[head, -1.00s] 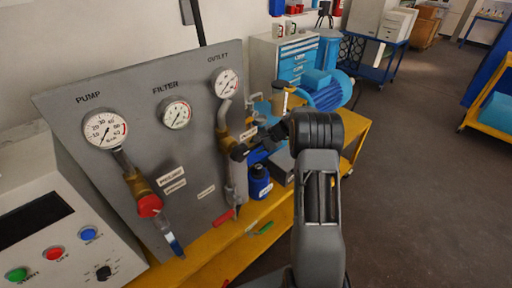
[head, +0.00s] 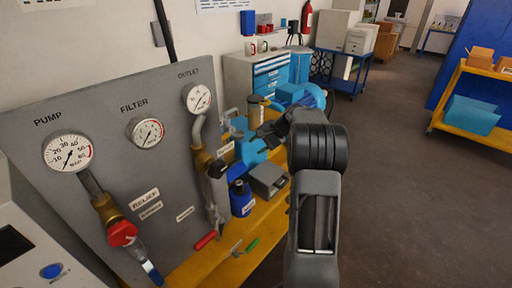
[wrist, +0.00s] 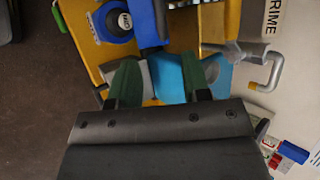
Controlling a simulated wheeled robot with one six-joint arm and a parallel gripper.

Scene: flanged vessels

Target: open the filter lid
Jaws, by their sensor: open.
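A light-blue body (head: 252,151), which may be part of the filter, stands behind the panel's right edge, partly hidden by my gripper (head: 268,134). I cannot clearly tell its lid from its body. In the wrist view the blue body (wrist: 172,78) lies below and between the fingers of my gripper (wrist: 163,80), which are apart and hold nothing. I cannot tell whether they touch it. A grey metal handle (wrist: 268,75) with a bent end is right of the fingers, near a "PRIME" label.
The grey gauge panel (head: 110,110) stands left of my arm. A dark-blue bottle (head: 240,198), a grey box (head: 268,180) and red and green handles (head: 206,240) are on or near the yellow bench (head: 185,268). The floor at right (head: 420,210) is open.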

